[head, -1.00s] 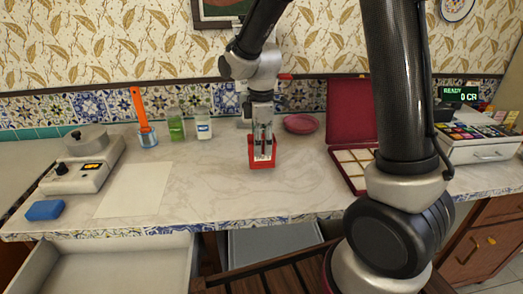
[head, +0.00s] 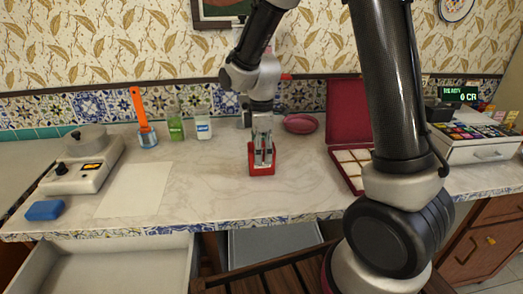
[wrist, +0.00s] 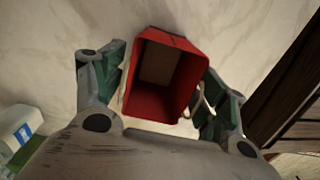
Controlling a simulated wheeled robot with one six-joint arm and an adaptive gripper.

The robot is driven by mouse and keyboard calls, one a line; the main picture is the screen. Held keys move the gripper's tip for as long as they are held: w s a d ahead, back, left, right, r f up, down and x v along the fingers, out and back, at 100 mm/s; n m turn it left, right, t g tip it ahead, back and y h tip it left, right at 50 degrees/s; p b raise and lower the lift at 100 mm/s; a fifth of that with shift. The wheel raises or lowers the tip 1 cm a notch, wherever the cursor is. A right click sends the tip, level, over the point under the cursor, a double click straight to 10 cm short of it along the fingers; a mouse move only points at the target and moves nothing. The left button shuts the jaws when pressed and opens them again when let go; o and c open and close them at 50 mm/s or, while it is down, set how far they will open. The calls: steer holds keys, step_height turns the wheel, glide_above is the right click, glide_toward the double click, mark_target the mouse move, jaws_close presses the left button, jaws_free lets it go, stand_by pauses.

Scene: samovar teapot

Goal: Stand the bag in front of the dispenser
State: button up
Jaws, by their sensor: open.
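The bag (head: 262,171) is a small red open-topped box shape on the counter, near its middle. In the wrist view the bag (wrist: 160,88) opens towards the camera and looks empty, with a pale loop at its right side. My gripper (head: 263,163) is low at the bag, its fingers covering much of it in the head view. In the wrist view my gripper (wrist: 160,85) is open, one finger at each side of the bag. I cannot tell whether the fingers touch it. I cannot make out the dispenser for sure; a grey object (head: 246,115) behind my gripper is mostly hidden.
The counter left of the bag is clear.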

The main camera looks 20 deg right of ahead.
step_height(320, 180, up, 12)
steer(key=s+d+r+m+t, duration=0.2)
steer(key=s+d+m, duration=0.5)
steer(key=s, duration=0.4)
steer(key=s+d+r+m+t, duration=0.2)
steer(key=s+d+r+m, duration=0.3)
steer(key=s+d+m, duration=0.3)
steer(key=shift+s+m, duration=0.4)
steer(key=shift+s, duration=1.1)
